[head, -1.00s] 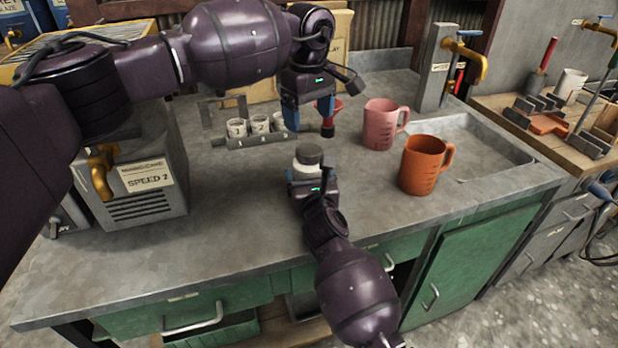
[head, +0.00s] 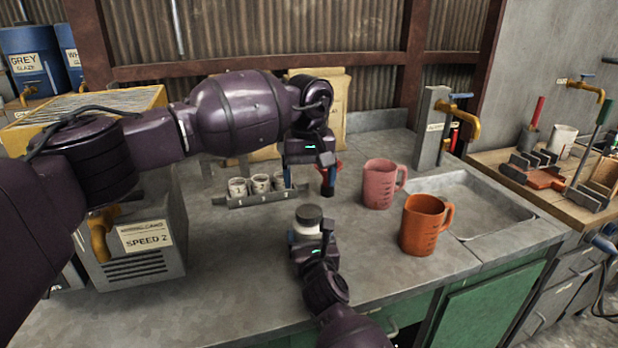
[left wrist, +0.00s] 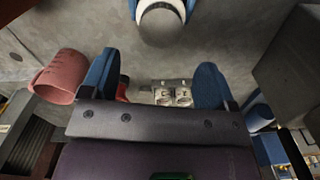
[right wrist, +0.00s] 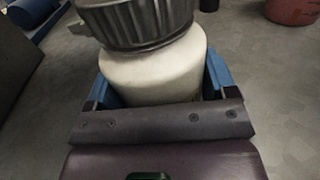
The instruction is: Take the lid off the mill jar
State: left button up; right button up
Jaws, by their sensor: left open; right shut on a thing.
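The mill jar (head: 308,227) is a white jar with a dark grey ribbed lid (head: 308,212). It stands upright at the middle of the grey bench, and the lid is on it. My right gripper (head: 307,242) is shut on the jar's white body from the near side. In the right wrist view the body (right wrist: 155,75) sits between the blue fingers, with the lid (right wrist: 140,22) above them. My left gripper (head: 308,180) is open and empty, above and beyond the jar. In the left wrist view the lid (left wrist: 162,22) is at the top, outside the fingers.
A pink jug (head: 379,184) and an orange jug (head: 422,226) stand right of the jar, before the sink (head: 480,205). A rack of small white cups (head: 262,198) and a red-and-black object (head: 328,180) are behind. A grey machine marked SPEED 2 (head: 140,240) stands left.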

aim_at(309, 210)
pick_arm(q)
jog(key=m, duration=0.6)
jog(key=shift+f, duration=4)
jog(key=shift+c, duration=0.2)
